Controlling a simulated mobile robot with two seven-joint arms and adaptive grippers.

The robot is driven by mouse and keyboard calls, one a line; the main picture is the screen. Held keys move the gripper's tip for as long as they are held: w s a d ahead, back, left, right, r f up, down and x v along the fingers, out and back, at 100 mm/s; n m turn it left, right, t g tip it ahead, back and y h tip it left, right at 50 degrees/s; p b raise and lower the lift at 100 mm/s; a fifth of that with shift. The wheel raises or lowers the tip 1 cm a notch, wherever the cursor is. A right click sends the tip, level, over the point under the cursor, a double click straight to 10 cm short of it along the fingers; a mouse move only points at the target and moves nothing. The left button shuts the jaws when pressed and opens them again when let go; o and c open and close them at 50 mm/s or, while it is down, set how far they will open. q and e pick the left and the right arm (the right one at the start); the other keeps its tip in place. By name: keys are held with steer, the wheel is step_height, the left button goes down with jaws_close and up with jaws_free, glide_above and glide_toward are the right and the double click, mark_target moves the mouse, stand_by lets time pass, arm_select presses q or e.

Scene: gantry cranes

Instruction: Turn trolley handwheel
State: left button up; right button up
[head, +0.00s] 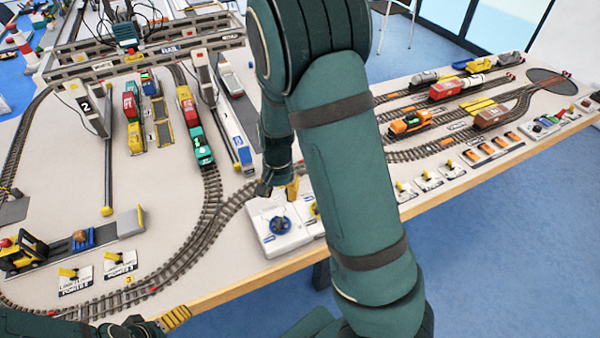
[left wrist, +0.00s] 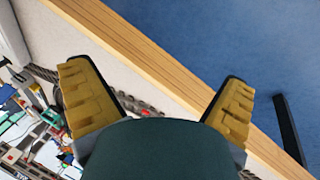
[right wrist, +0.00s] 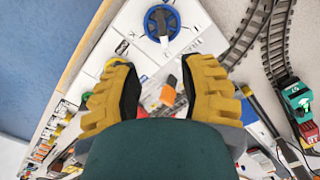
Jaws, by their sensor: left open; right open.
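A blue handwheel (head: 279,225) sits on a white control box (head: 265,243) at the table's front edge. In the right wrist view the blue wheel (right wrist: 150,24) shows at the top, with a pale handle across it. My right gripper (head: 279,188) is just above and behind the wheel in the head view; its open fingers (right wrist: 162,64) are empty and apart from the wheel. My left gripper (head: 160,324) is low at the bottom left of the head view. In the left wrist view its fingers (left wrist: 157,78) are open and empty over the table edge.
My right arm hides the table's middle and part of the box. Curved track (head: 200,240) runs left of the box. Small yellow-lever panels (head: 75,280) and a yellow forklift (head: 22,252) stand at the left. More lever panels (head: 428,180) line the right front edge.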

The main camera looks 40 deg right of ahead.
steer(key=s+d+r+m+b, duration=0.1)
steer(key=s+d+m+b, duration=0.15)
steer(key=d, duration=0.35)
steer(key=s+d+r+m+b, duration=0.1)
steer(key=d+b, duration=0.2)
steer(key=d, duration=0.3)
arm_select(q)
step_height(320, 180, down, 10)
steer(key=s+b, duration=0.1)
steer(key=b, duration=0.3)
steer(key=shift+d+g, duration=0.2)
steer(key=shift+g, duration=0.1)
arm_select(e)
step_height(320, 180, down, 14)
steer(key=shift+w+a, duration=0.1)
arm_select(q)
steer(key=shift+s, duration=0.1)
arm_select(e)
jaws_close()
